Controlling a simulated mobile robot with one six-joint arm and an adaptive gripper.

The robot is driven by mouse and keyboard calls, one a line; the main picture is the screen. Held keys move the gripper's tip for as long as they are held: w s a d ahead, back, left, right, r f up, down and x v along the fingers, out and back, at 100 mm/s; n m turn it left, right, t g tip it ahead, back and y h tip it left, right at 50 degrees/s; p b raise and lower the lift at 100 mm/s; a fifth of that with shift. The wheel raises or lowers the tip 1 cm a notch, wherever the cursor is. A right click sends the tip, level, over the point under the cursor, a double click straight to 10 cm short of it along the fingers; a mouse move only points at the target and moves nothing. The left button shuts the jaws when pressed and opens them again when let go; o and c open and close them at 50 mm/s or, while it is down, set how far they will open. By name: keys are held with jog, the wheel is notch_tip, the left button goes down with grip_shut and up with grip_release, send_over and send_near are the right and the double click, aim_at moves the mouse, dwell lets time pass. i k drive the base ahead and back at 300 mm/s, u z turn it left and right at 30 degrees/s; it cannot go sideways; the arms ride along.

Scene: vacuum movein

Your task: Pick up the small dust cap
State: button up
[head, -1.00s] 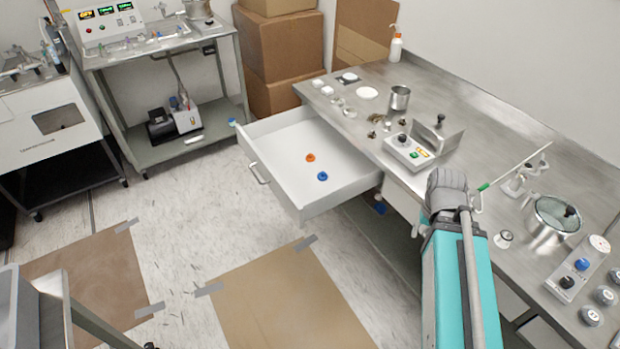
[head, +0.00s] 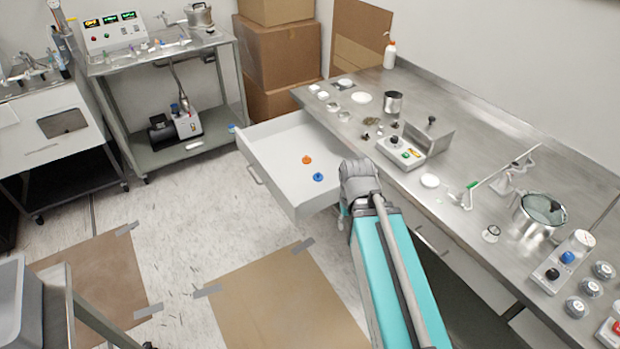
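Two small caps lie in the open white drawer (head: 262,165). One is an orange cap (head: 307,160) and the other is a blue cap (head: 318,177), slightly nearer and to the right. I cannot tell from the picture which one is the dust cap. My arm reaches up from the bottom right, and its grey wrist is beside the drawer's right front corner. My gripper (head: 343,212) shows only as a small part at the left of the wrist, apart from both caps. Its fingers are mostly hidden, so its opening does not show.
The steel bench (head: 455,150) runs along the right, with a control box (head: 400,152), a metal cup (head: 392,102) and a glass-lidded pot (head: 540,212) on it. Cardboard sheets (head: 275,300) are taped to the floor. A cart (head: 170,150) stands at the back left.

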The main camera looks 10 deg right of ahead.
aim_at(318, 177)
jog(key=u, duration=0.05)
jog(key=k, duration=1.3)
jog(key=z, duration=0.35)
jog(key=i, duration=1.7)
jog(key=u, duration=0.55)
